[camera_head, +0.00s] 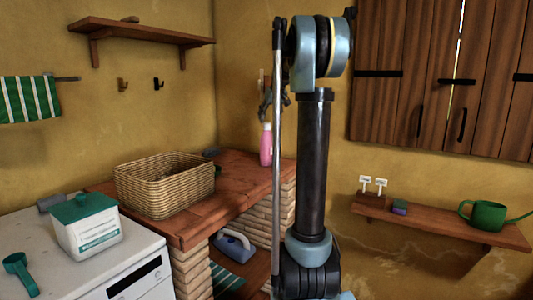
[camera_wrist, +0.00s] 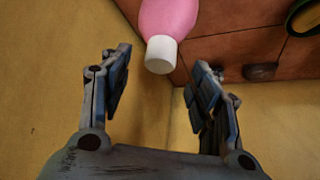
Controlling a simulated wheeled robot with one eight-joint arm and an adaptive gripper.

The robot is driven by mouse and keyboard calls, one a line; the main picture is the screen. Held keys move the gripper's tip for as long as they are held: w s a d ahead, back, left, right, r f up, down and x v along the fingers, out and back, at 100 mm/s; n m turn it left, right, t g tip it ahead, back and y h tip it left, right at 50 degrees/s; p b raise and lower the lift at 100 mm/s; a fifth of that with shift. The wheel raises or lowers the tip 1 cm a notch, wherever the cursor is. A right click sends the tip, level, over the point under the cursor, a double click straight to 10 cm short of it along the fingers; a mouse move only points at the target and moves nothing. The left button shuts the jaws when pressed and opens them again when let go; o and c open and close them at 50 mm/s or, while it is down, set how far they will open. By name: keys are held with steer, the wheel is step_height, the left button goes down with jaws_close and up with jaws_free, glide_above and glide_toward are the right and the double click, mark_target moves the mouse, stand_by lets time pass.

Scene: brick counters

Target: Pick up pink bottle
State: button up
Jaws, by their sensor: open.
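The pink bottle (camera_head: 266,146) stands on the far end of the brick counter (camera_head: 240,181), close to the wall, in the head view. Its pink body (camera_wrist: 170,17) and white cap (camera_wrist: 161,54) show at the top middle of the wrist view; the rest of the body is cut off by the frame edge. My gripper (camera_wrist: 160,70) is open, with its two fingers apart on either side of the cap in the picture. I cannot tell how far the cap is from the fingertips. In the head view my gripper is small, just above the bottle and partly hidden by my arm.
A wicker basket (camera_head: 165,190) stands on the counter left of the bottle. A white box with a green lid (camera_head: 86,228) stands on the white machine (camera_head: 130,262). A wall shelf (camera_head: 440,225) at right holds a green watering can (camera_head: 487,215). A dark object (camera_wrist: 260,71) lies near the bottle.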

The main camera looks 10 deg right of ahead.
mark_target(267, 124)
steer(key=shift+x, duration=2.7)
steer(key=shift+s, duration=0.15)
jaws_close()
